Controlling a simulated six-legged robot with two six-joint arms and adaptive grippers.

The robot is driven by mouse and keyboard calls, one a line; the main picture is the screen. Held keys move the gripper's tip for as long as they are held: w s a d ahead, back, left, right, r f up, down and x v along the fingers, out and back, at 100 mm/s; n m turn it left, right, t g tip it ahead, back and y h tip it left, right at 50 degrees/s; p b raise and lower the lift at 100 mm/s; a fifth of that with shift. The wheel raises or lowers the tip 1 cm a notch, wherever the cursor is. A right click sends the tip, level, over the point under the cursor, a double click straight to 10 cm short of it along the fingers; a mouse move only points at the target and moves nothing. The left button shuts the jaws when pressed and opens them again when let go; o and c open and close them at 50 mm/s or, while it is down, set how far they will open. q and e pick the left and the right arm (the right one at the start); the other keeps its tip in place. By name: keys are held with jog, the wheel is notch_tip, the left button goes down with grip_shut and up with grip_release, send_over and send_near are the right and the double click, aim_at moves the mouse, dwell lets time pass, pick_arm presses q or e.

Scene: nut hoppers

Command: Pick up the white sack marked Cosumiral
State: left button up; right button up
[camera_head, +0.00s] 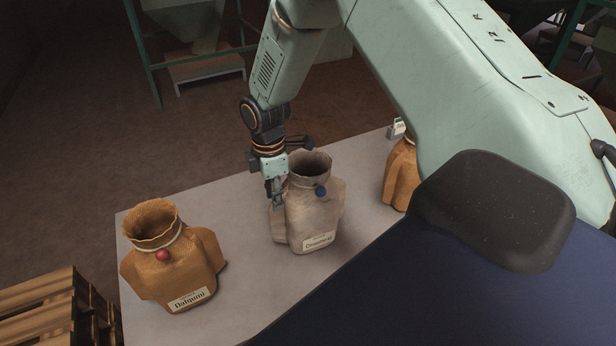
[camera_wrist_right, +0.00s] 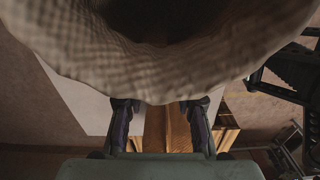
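The white sack (camera_head: 312,215) stands upright on the grey table in the head view, with an open top, a blue ball at its neck and a label that seems to read Cosumiral. Its rim (camera_wrist_right: 165,70) fills the top of the right wrist view, very close to the camera. My right gripper (camera_head: 274,195) points down at the sack's left side, close against it. In the wrist view its two fingers (camera_wrist_right: 161,112) are spread apart, with background brown between them. The sack's rim hides their tips, so I cannot tell whether they touch the sack. My left gripper is not in view.
Another brown sack (camera_head: 402,175) stands at the right, partly behind my arm. Wooden pallets (camera_head: 50,310) are at lower left. The table (camera_head: 235,275) is bare between the sacks.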

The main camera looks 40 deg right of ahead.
jog(key=f, duration=0.4)
jog(key=shift+w+d+f, duration=0.25)
jog(key=shift+d+f, duration=0.1)
jog(key=shift+d, duration=0.05)
jog(key=shift+s+a+r, duration=0.2)
jog(key=shift+s+r, duration=0.05)
jog(key=shift+s, duration=0.05)
jog(key=shift+c, duration=0.2)
jog(key=shift+r, duration=0.1)
jog(key=shift+c, duration=0.8)
jog(key=shift+w+d+f, duration=0.15)
jog(key=shift+w+f, duration=0.1)
jog(key=shift+f, duration=0.05)
grip_shut()
jog(key=shift+s+r, duration=0.2)
jog(key=shift+w, duration=0.1)
